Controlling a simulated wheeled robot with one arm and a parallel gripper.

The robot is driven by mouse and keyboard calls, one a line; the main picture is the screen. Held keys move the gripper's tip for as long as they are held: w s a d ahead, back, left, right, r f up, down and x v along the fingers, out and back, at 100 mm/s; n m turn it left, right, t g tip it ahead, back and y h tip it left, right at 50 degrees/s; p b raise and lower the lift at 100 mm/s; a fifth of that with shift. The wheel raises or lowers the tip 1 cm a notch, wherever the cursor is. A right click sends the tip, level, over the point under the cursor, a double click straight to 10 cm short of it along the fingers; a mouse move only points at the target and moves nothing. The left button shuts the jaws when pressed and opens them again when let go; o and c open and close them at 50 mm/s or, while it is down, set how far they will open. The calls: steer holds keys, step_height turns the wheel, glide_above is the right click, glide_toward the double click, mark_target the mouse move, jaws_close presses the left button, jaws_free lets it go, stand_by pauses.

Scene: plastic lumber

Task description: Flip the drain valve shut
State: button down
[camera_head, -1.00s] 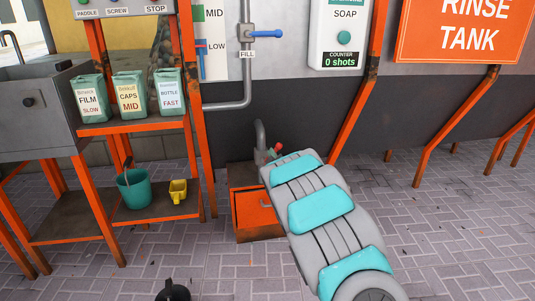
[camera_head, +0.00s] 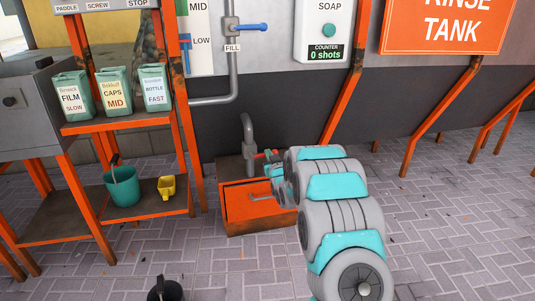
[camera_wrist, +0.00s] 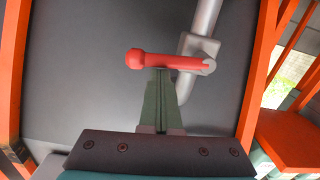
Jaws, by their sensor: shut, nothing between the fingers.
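The drain valve has a red lever (camera_wrist: 165,59) on a grey pipe fitting (camera_wrist: 198,52). In the wrist view the lever lies across the picture, with its round knob at the left and its pivot on the fitting at the right. My gripper (camera_wrist: 162,73) is shut and empty, its fingertips just below the middle of the lever. I cannot tell whether they touch it. In the head view the red lever (camera_head: 267,154) shows small beside the bent grey pipe (camera_head: 248,130). There my arm hides most of the gripper.
An orange tray (camera_head: 245,222) stands on the floor below the pipe. An orange rack (camera_head: 120,122) at left holds several pouches, a teal bucket (camera_head: 123,190) and a yellow cup (camera_head: 166,187). Orange legs (camera_head: 350,90) stand at right. The paved floor at right is clear.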

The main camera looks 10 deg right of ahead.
steer(key=shift+d+f, duration=0.1)
steer(key=shift+f, duration=0.1)
stand_by(0.6)
steer(key=s+a+r+g+p, duration=0.1)
steer(key=s+g, duration=0.5)
steer(key=s, duration=1.6)
steer(key=s+a+r+g+p, duration=0.1)
steer(key=s+a+r+g, duration=0.3)
steer(key=s, duration=1.9)
steer(key=s+a+r+m+g+p, duration=0.1)
steer(key=s+g, duration=0.8)
steer(key=s, duration=1.3)
steer(key=shift+s+a+r+p, duration=0.3)
steer(key=shift+a+r, duration=0.55)
steer(key=shift+a, duration=0.35)
steer(key=c, duration=1.6)
jaws_free()
